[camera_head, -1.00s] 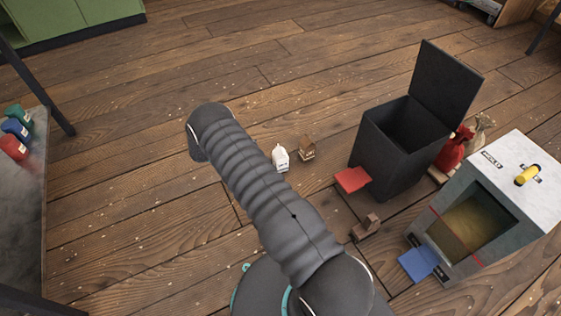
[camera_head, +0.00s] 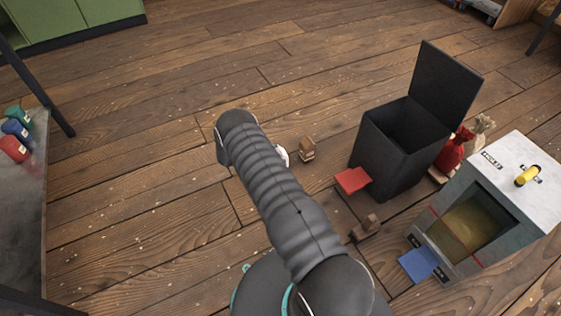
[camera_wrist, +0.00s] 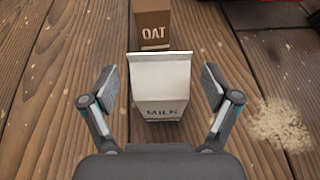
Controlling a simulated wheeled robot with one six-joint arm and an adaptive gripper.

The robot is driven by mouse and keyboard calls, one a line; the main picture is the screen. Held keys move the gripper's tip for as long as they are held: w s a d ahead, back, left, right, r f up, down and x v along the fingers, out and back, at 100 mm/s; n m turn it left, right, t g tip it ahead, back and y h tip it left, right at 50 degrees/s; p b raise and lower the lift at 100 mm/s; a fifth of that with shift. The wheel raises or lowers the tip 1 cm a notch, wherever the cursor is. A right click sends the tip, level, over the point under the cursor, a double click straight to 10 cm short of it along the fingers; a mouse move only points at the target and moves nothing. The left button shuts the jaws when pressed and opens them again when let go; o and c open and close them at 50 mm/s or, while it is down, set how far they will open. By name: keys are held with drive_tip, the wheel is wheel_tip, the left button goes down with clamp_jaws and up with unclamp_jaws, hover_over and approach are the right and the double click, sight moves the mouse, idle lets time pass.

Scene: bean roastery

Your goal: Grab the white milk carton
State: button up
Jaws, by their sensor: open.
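The white milk carton (camera_wrist: 160,88), with "MILK" printed low on its face, stands upright on the wooden floor. In the wrist view it sits between the two fingers of my gripper (camera_wrist: 160,88), which are open with a visible space on each side of it. In the head view only a small white edge of the carton (camera_head: 283,156) shows beside my arm, which hides the rest. My gripper itself is hidden behind the arm in the head view.
A brown carton marked "OAT" (camera_wrist: 152,22) stands right behind the milk carton; it also shows in the head view (camera_head: 307,149). Pale crumbs (camera_wrist: 280,124) lie on the floor at right. An open black bin (camera_head: 392,150) with a red pedal stands further right, near a grey machine (camera_head: 520,170).

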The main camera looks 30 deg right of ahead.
sight(286, 154)
drive_tip(key=x, duration=0.4)
drive_tip(key=shift+f, duration=0.1)
drive_tip(key=c, duration=1.1)
